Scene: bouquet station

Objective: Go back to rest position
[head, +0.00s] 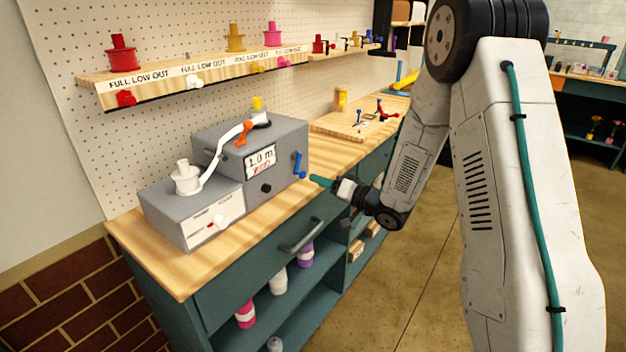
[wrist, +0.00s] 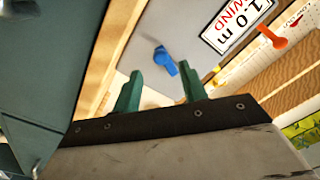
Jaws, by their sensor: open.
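My gripper (head: 322,181) is at the end of my arm, at the right side of the grey ribbon machine (head: 212,212) on the wooden bench. In the wrist view my gripper (wrist: 158,85) has its two green fingers apart, with nothing between them. A blue lever (wrist: 166,60) on the machine's side lies just beyond the fingertips, apart from them. The blue lever also shows in the head view (head: 299,166). The machine carries a "1.0 m WIND" label (head: 261,161), an orange lever (head: 243,133) and a white spool (head: 186,177) with white ribbon running up from it.
A shelf (head: 190,77) with coloured spools runs along the pegboard above. A wooden board (head: 345,123) with small parts lies farther along the bench. The drawer handle (head: 301,236) sticks out at the front. The floor (head: 425,245) in front of the bench is clear.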

